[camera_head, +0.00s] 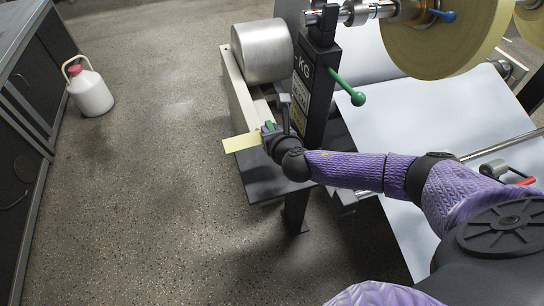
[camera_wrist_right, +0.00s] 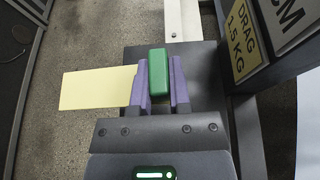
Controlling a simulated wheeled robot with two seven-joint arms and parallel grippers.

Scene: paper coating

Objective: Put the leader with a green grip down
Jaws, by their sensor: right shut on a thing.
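The leader is a pale yellow strip (camera_head: 241,142) with a green grip (camera_wrist_right: 158,73). My right gripper (camera_wrist_right: 159,85) is shut on the green grip, with one purple finger on each side of it. In the right wrist view the yellow strip (camera_wrist_right: 97,88) sticks out to the left of the fingers. In the head view my right gripper (camera_head: 269,130) is at the near end of the machine, above a dark plate (camera_head: 262,180). I cannot tell whether the leader touches the plate. My left gripper is not in view.
A metal roller (camera_head: 262,52) sits in the machine's pale frame behind the gripper. A dark post (camera_head: 318,90) with a green-knobbed lever (camera_head: 357,98) stands close by on the right. A large yellow roll (camera_head: 440,40) hangs at upper right. A white jug (camera_head: 90,88) stands on the floor.

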